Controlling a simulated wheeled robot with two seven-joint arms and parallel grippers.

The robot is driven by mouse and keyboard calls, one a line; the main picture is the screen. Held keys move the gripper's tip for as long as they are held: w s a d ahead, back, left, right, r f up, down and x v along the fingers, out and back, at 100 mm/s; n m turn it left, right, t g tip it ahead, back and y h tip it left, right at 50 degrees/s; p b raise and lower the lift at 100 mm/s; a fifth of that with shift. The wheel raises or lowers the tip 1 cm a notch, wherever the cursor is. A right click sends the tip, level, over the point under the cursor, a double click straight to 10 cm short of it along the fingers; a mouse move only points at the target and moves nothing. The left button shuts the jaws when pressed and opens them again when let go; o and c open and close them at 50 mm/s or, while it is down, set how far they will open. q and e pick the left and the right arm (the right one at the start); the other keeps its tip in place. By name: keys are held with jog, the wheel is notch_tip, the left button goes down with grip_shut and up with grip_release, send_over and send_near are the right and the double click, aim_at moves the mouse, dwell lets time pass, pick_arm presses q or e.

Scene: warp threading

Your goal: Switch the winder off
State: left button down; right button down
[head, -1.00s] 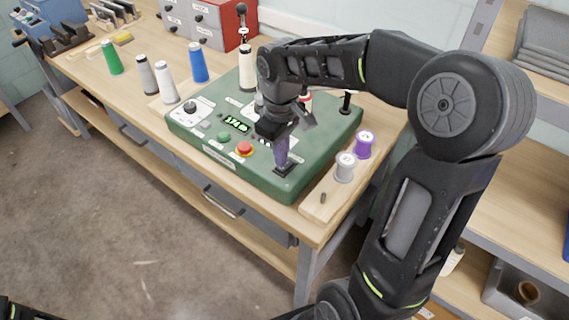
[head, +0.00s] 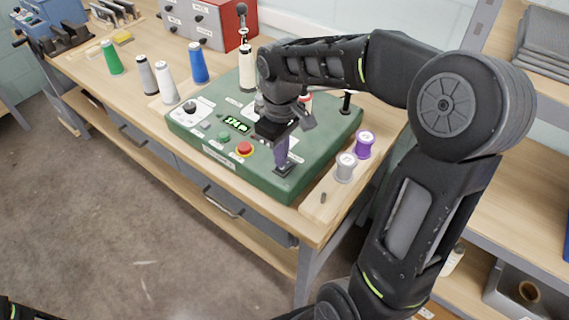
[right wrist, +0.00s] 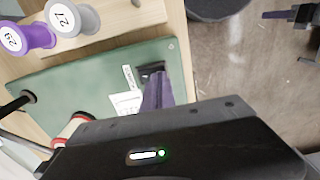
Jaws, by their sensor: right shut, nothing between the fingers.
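The green winder (head: 240,105) sits on the wooden bench. Its front panel has a dial (head: 190,107), a lit green display (head: 237,123), a green button (head: 224,137) and a red button on a yellow ring (head: 244,149). A dark switch (head: 284,170) is at the panel's right end; it also shows in the right wrist view (right wrist: 152,70). My right gripper (head: 282,164) is shut and empty, pointing down with its tips at the switch. The tips cover part of the switch, so its position and any contact are unclear. My left gripper is out of view.
Grey (head: 345,167) and purple (head: 364,144) spools stand on a wooden board right of the winder. Green, grey, white and blue cones stand to its left. A cream cone (head: 247,68) and a black post (head: 346,102) rise behind my right arm.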

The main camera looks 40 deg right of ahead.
jog(key=shift+f+b, duration=0.7)
jog(key=shift+f, duration=0.25)
dwell(0.7)
jog(key=shift+r, duration=0.1)
notch_tip(320, 180, up, 7)
jog(key=p, duration=0.5)
jog(key=shift+p, duration=0.35)
dwell(0.4)
